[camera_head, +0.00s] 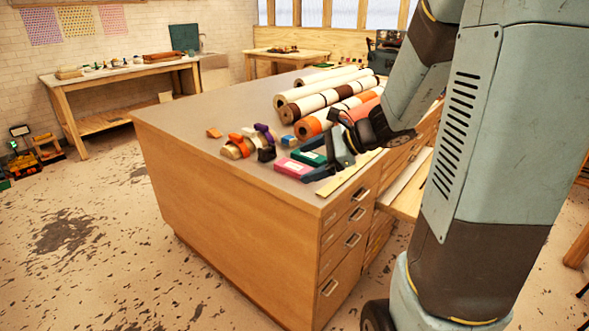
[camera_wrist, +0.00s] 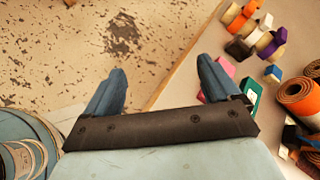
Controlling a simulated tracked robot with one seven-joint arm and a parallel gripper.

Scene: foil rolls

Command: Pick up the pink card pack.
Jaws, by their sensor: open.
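The pink card pack (camera_head: 294,168) lies flat near the front edge of the workbench, just left of my gripper (camera_head: 329,164). In the wrist view the pink card pack (camera_wrist: 228,68) shows on both sides of the right finger, which hides its middle. My gripper (camera_wrist: 161,85) is open and empty there. The gap between its fingers shows mostly floor and the bench edge, with the pack outside the gap to the right. I cannot tell the height of the fingers above the bench.
A green pack (camera_head: 308,157) lies right beside the pink one, also in the wrist view (camera_wrist: 250,90). Several tape rolls (camera_head: 240,144) and a blue block (camera_head: 289,140) sit behind. Large rolls (camera_head: 322,101) lie further back. A yellow strip (camera_head: 349,174) runs along the bench edge. The bench's left part is clear.

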